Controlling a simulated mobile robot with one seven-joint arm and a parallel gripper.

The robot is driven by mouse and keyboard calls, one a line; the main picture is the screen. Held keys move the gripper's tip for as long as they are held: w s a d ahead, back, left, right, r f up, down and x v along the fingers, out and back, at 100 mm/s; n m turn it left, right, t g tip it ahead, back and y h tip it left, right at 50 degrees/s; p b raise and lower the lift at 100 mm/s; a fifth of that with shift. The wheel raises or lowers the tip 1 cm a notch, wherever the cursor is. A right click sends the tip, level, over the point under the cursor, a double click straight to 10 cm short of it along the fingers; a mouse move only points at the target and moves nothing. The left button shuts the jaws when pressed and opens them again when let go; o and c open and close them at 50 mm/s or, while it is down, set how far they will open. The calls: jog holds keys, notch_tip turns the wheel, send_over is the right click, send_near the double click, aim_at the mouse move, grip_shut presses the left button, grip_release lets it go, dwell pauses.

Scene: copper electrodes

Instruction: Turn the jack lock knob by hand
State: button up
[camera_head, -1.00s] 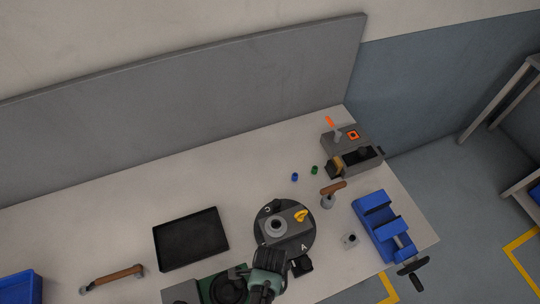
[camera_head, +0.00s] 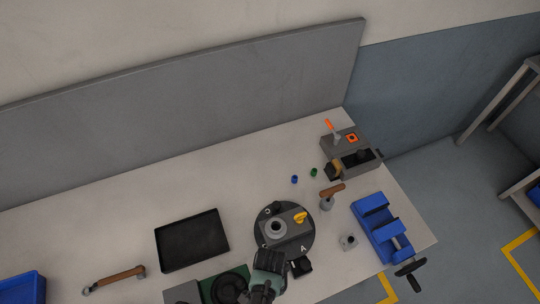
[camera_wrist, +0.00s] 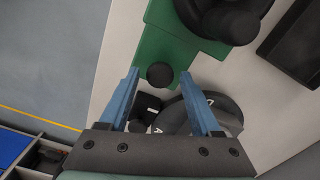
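A small black round knob (camera_wrist: 160,75) shows in the wrist view at the edge of a green device (camera_wrist: 178,45); it looks like the jack lock knob, though no label shows. My gripper (camera_wrist: 160,73) is open, its two blue fingers on either side of the knob in this view, with gaps visible on both sides. I cannot tell how deep the fingertips reach around it. In the head view the green device (camera_head: 207,284) is at the bottom edge beside my gripper (camera_head: 268,262), whose fingertips and the knob are hidden there.
A black tray (camera_head: 190,240) is to the left, a blue vise (camera_head: 375,222) to the right. A grey machine (camera_head: 350,155) stands at the back right. The table's left back area is clear.

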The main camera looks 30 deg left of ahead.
jog(key=shift+r+p, duration=0.5)
jog(key=shift+r, duration=0.55)
